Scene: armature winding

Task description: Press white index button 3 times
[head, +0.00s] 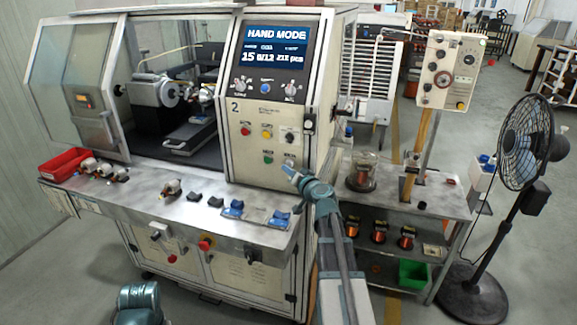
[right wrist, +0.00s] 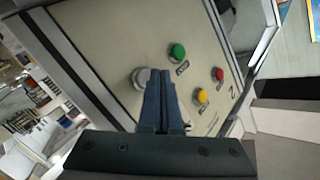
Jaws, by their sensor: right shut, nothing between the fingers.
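The machine's control panel (head: 262,110) carries several coloured buttons below a blue screen reading "HAND MODE". The white index button (right wrist: 140,77) shows in the right wrist view as a pale round knob, partly covered by my fingertips. In the head view it is small and close to my gripper's tip. My right gripper (head: 289,169) is shut and empty, with its fingertips at the lower right of the panel. In the right wrist view the closed fingers (right wrist: 162,75) overlap the button's right edge; I cannot tell whether they touch it. My left gripper is not in view.
A green button (right wrist: 177,51), a yellow button (right wrist: 202,96) and a red button (right wrist: 218,73) are nearby on the panel. A glass jar (head: 361,172) stands on the side cart, with a fan (head: 527,145) farther right.

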